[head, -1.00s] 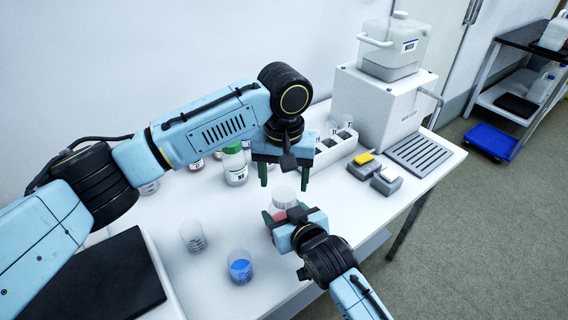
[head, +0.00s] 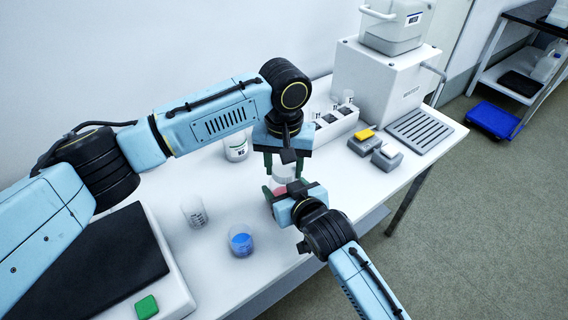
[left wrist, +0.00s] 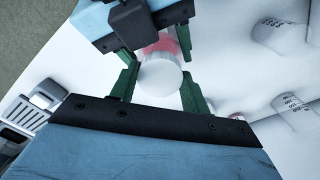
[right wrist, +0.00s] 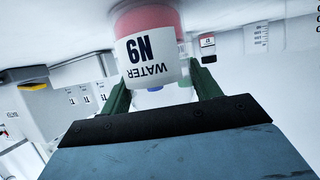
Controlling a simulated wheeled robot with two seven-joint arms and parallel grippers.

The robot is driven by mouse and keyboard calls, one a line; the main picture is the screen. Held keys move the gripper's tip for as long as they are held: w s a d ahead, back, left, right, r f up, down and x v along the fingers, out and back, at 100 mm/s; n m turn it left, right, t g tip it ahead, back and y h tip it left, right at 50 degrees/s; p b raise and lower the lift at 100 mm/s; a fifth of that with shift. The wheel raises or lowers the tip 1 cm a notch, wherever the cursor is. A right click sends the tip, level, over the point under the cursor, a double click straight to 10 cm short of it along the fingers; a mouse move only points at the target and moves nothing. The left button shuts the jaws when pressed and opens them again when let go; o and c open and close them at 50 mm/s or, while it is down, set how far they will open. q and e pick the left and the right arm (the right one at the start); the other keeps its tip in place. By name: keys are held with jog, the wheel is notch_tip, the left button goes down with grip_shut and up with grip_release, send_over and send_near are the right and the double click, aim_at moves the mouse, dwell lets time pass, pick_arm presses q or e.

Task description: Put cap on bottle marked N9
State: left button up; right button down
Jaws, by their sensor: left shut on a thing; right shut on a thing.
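The bottle marked N9 (right wrist: 147,55) shows its "WATER" label upside down in the right wrist view, with pink above the label. My left gripper (head: 285,170) points down from above and is shut on a white round cap (left wrist: 160,78). In the left wrist view the cap covers the bottle's top, with pink beyond it. The cap is over or on the mouth; I cannot tell whether it touches, because the fingers hide the rim.
A beaker of blue liquid (head: 240,240) and an empty beaker (head: 194,213) stand at left. A white rack (head: 335,122), two small grey blocks and a white machine (head: 385,80) stand right. The table between is clear.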

pick_arm(q)
jog(key=o, duration=1.2)
jog(key=shift+c, duration=0.2)
notch_tip(320, 180, up, 12)
pick_arm(e)
jog(key=shift+c, duration=1.3)
grip_release()
